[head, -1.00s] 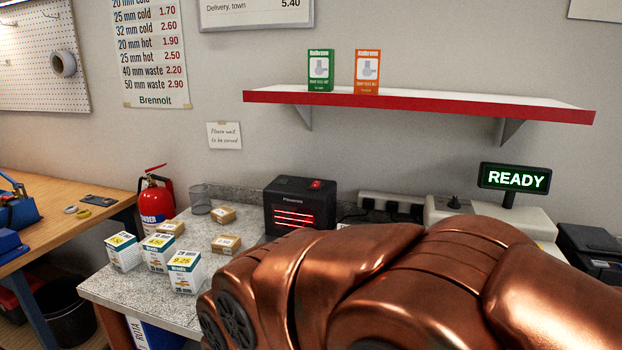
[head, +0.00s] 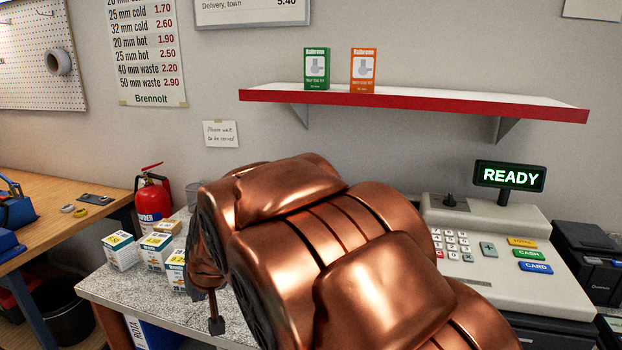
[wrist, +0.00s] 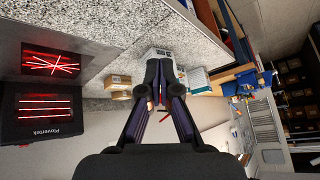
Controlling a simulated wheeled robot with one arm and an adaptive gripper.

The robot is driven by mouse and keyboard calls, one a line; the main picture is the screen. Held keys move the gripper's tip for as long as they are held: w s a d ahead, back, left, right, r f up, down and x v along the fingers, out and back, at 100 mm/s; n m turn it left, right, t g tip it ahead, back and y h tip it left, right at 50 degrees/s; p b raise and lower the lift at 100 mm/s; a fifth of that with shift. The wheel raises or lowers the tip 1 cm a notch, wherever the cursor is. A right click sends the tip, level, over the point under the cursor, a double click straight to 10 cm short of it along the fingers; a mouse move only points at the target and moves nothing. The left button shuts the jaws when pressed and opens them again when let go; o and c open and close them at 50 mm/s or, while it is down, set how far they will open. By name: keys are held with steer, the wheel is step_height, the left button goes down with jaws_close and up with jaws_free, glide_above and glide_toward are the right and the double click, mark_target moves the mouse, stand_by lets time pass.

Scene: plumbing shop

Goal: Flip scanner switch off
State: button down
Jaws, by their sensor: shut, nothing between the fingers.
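The scanner (wrist: 36,112) is a dark box with glowing red lines on its front; it shows at the left of the wrist view. A dark plate (wrist: 52,64) beside it carries a red star of crossing lines. In the head view my copper arm hides the scanner now. Its red switch is not visible in either current view. My gripper (wrist: 160,68) is shut and empty, to the right of the scanner in the wrist view. In the head view its dark tip (head: 216,326) points down over the counter's front part.
White boxes (head: 121,251) stand on the speckled counter (head: 130,292) to the left of my gripper. A fire extinguisher (head: 152,200) stands behind them. A cash register (head: 500,250) with a READY display (head: 510,176) is at right. A red-edged shelf (head: 420,103) hangs above.

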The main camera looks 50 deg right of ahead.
steer(key=w+d+r+m+t+h, duration=0.25)
steer(key=w+d, duration=0.35)
steer(key=d, duration=0.4)
steer(key=w+d+r+m+t+h, duration=0.15)
steer(key=w+d+r+h, duration=0.35)
steer(key=d, duration=0.5)
steer(key=s+d+r+m+g+h, duration=0.1)
steer(key=d+h, duration=0.3)
steer(key=d, duration=0.5)
steer(key=s+d+r+m+g+h+p, duration=0.1)
steer(key=d+r+m+g+h, duration=0.1)
steer(key=d, duration=0.7)
steer(key=shift+r+m+h, duration=0.55)
steer(key=shift+m+h, duration=0.3)
steer(key=shift+m, duration=0.25)
steer(key=p+x, duration=0.3)
steer(key=x, duration=0.7)
steer(key=shift+f, duration=0.1)
step_height(320, 180, down, 2)
steer(key=shift+w+d+f, duration=0.1)
steer(key=shift+d, duration=0.1)
steer(key=shift+d+f+p, duration=0.1)
steer(key=shift+f+p, duration=0.2)
steer(key=shift+f, duration=0.65)
